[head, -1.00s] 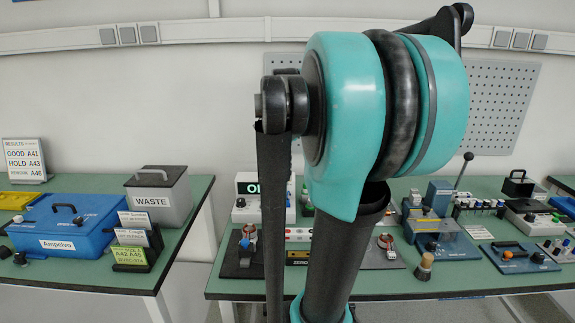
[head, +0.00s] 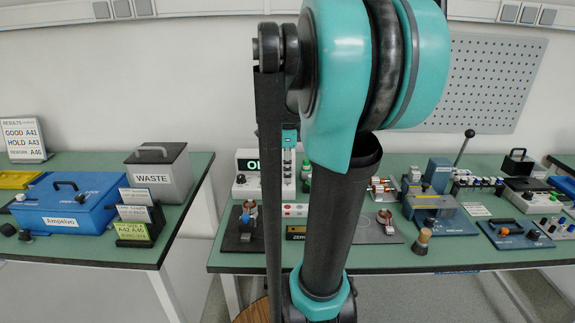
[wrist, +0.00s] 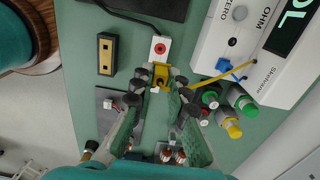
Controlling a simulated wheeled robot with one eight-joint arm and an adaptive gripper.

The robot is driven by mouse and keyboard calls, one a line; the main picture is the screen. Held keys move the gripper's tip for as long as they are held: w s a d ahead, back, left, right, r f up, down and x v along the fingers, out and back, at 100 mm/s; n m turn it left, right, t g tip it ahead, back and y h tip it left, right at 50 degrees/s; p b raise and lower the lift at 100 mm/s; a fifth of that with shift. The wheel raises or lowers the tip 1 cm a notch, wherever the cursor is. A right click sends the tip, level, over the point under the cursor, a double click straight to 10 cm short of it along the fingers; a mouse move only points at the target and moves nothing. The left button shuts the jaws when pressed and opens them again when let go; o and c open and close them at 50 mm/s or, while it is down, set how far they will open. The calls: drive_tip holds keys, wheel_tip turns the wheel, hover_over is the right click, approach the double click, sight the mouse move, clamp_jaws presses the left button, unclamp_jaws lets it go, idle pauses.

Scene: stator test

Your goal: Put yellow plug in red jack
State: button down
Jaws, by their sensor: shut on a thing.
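In the wrist view my gripper (wrist: 161,80) is shut on the yellow plug (wrist: 161,74), which sits between the two dark fingertips. A yellow lead (wrist: 205,80) runs from the plug to the right, past a blue tag (wrist: 224,66), toward the ohmmeter. The red jack (wrist: 160,48) is a red ring with a dark centre on a small white block. It lies just above the plug in the picture and is uncovered. I cannot tell the plug's height over the block. In the head view my arm hides the gripper and plug.
The white ohmmeter (wrist: 222,35) stands right of the jack. Green, yellow and red plugs or terminals (wrist: 230,105) lie near the right finger. The black ZERO box (wrist: 106,53) is to the left. Copper-wound parts (wrist: 171,153) are at the bottom. Green bench surface is bare around the ZERO box.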

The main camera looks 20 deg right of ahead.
drive_tip(key=shift+f, duration=3.9)
drive_tip(key=shift+f, duration=1.15)
drive_tip(key=c, duration=1.4)
unclamp_jaws()
drive_tip(key=shift+r, duration=0.1)
wheel_tip(320, 180, up, 12)
drive_tip(key=shift+f, duration=0.1)
